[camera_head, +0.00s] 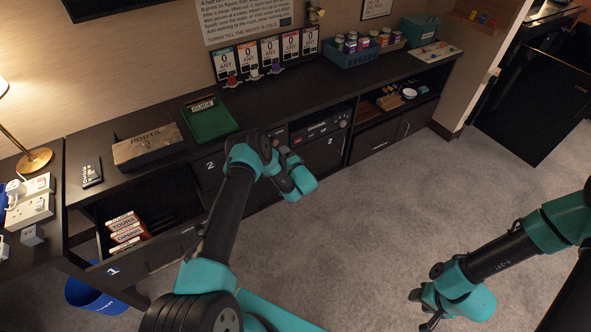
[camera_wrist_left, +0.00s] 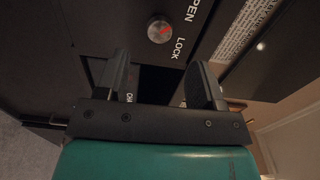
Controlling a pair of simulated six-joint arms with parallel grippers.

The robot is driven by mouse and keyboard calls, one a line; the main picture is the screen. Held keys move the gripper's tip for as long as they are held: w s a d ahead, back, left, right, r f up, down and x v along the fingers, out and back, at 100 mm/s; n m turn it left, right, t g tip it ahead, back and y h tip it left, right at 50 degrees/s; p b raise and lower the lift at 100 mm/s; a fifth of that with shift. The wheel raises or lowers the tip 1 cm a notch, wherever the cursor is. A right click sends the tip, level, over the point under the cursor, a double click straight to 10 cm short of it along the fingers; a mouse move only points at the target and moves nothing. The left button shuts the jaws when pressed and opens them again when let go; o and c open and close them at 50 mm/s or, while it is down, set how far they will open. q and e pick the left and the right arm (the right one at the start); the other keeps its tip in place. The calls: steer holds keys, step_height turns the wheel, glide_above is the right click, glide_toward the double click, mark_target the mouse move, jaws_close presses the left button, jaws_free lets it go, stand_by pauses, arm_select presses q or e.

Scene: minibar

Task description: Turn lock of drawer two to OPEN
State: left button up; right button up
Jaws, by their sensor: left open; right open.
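The lock knob (camera_wrist_left: 159,29) is a round silver knob with a slanted red mark on a dark panel in the left wrist view. The word LOCK (camera_wrist_left: 180,48) is beside it, and a partly cut-off OPEN (camera_wrist_left: 201,12) is above that. I cannot tell surely which word the mark points to. My left gripper (camera_wrist_left: 160,80) is open and empty, with the knob beyond its fingertips and apart from them. In the head view my left arm reaches the cabinet front, near a panel marked 2 (camera_head: 330,142); it hides the knob. My right gripper (camera_head: 422,309) is open and empty over the carpet.
Another panel marked 2 (camera_head: 209,166) is left of my left arm. The drawer marked 1 (camera_head: 113,271) is pulled out, with boxes (camera_head: 126,229) inside. The carpet (camera_head: 370,215) is clear.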

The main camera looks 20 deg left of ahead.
arm_select(q)
steer(key=v, duration=0.9)
steer(key=shift+s+d, duration=0.2)
steer(key=shift+d, duration=0.15)
steer(key=shift+f, duration=0.1)
steer(key=s+d+f+g+h, duration=0.1)
steer(key=s+f+g+h, duration=0.2)
steer(key=s+g+h, duration=0.5)
steer(key=s+f+g+h, duration=0.1)
steer(key=s+f+g, duration=0.35)
steer(key=s, duration=0.75)
steer(key=s+d+r+n+t+h, duration=0.3)
steer(key=s+d+r+n+h, duration=0.5)
steer(key=s+r, duration=0.4)
steer(key=shift+s+d+r+h, duration=0.25)
steer(key=shift+s+d+h, duration=0.45)
steer(key=shift+d+h, duration=0.3)
